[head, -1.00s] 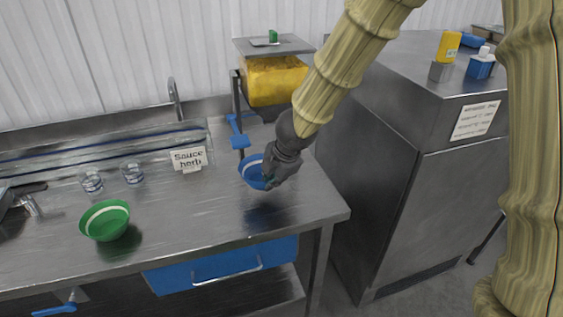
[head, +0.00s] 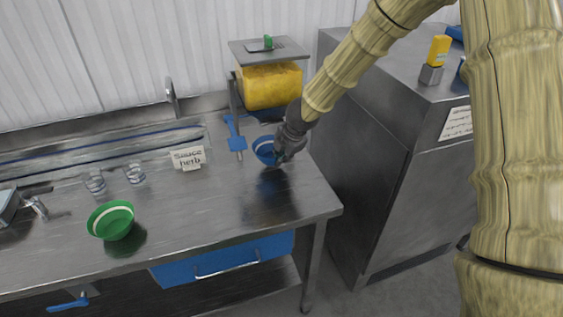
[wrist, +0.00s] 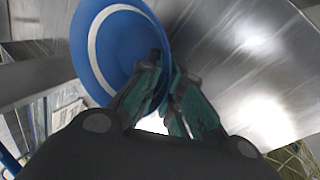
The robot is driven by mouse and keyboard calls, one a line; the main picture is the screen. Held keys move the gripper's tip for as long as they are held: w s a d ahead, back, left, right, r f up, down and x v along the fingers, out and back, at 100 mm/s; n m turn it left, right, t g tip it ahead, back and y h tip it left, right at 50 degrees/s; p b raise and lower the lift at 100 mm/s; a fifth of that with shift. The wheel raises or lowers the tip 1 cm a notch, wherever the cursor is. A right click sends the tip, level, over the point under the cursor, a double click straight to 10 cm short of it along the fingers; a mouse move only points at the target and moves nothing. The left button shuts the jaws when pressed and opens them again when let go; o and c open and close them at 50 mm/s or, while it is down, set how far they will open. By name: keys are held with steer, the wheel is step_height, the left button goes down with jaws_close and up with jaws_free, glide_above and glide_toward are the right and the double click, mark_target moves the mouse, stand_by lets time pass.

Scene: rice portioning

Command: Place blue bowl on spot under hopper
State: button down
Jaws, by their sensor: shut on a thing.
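The blue bowl (head: 264,148) with a white band is held by its rim in my gripper (head: 281,155), a little above the steel counter in front of the hopper. In the wrist view the blue bowl (wrist: 108,48) is tilted, and the fingers of my gripper (wrist: 166,88) are closed on its edge. The hopper (head: 270,86) is a yellow-filled container with a grey lid, standing behind the bowl. The spot under the hopper is mostly hidden by the bowl and my gripper.
A blue lever (head: 236,142) hangs left of the hopper. A label sign (head: 188,158), two glasses (head: 134,173) and a green bowl (head: 112,220) stand further left on the counter (head: 200,235). A tall steel cabinet (head: 365,150) stands to the right.

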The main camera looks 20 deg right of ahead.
steer(key=shift+f, duration=1.55)
steer(key=c, duration=1.6)
jaws_free()
steer(key=shift+o, duration=0.2)
steer(key=shift+r, duration=0.15)
steer(key=b+v, duration=0.1)
steer(key=v, duration=1)
steer(key=shift+s+r, duration=0.15)
steer(key=shift+r, duration=0.2)
